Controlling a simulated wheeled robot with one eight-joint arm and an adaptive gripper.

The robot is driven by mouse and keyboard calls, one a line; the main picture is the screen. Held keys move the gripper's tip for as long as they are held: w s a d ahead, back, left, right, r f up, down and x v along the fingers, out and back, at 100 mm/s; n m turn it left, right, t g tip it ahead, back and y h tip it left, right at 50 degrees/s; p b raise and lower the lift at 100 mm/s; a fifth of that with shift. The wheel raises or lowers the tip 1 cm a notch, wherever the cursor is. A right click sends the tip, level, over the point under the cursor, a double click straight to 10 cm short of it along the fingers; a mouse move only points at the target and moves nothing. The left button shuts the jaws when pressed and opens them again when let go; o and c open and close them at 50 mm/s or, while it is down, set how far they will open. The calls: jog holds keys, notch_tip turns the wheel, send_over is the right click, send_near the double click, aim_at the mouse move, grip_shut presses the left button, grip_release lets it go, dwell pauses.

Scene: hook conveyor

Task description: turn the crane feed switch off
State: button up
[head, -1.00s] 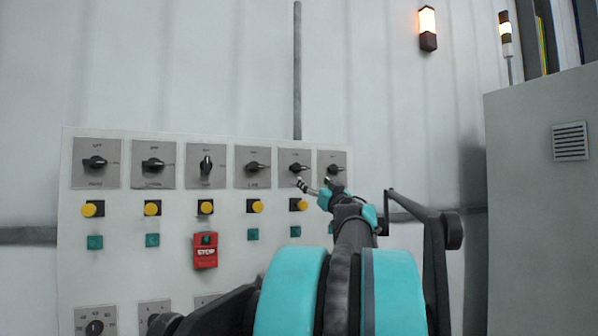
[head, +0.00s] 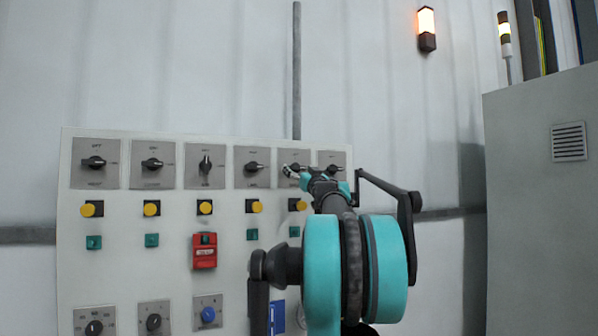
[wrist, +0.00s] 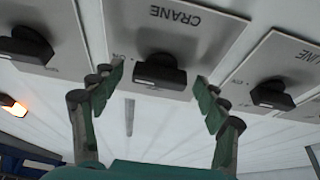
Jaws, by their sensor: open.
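The crane switch (wrist: 160,72) is a black rotary knob on a grey plate lettered CRANE, upside down in the wrist view. A small ON mark stands near the left fingertip. In the head view its plate (head: 295,156) is fifth from the left in the top row, with the knob largely hidden by my gripper (head: 291,171). In the wrist view my gripper (wrist: 160,84) is open, with one green finger on each side of the knob and gaps between. Whether the fingertips reach around the knob in depth I cannot tell.
The LINE switch (wrist: 272,94) and another black knob (wrist: 27,45) sit close on either side. Yellow buttons (head: 205,207), green buttons and a red stop box (head: 205,251) are below on the panel (head: 120,280). A grey cabinet (head: 535,220) stands right.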

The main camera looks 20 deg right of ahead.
jog(key=c, duration=1.2)
jog(key=shift+o, duration=0.2)
jog(key=shift+n, duration=0.4)
jog(key=n+y, duration=0.1)
jog(key=n, duration=0.1)
jog(key=n+y, duration=0.2)
jog(key=n, duration=0.1)
jog(key=shift+d+g, duration=0.15)
jog(key=shift+g, duration=0.15)
jog(key=n+y, duration=0.1)
jog(key=n, duration=0.2)
jog(key=n+g+y, duration=0.1)
jog(key=n, duration=0.2)
jog(key=shift+d+g, duration=0.1)
jog(key=shift+g, duration=0.2)
jog(key=n+g+y, duration=0.1)
jog(key=n, duration=0.1)
jog(key=n+g+y, duration=0.1)
jog(key=n, duration=0.2)
jog(key=shift+r+n, duration=0.15)
jog(key=shift+n, duration=0.15)
jog(key=n+g, duration=0.1)
jog(key=n, duration=0.4)
jog(key=shift+r+g, duration=0.1)
jog(key=shift+g, duration=0.3)
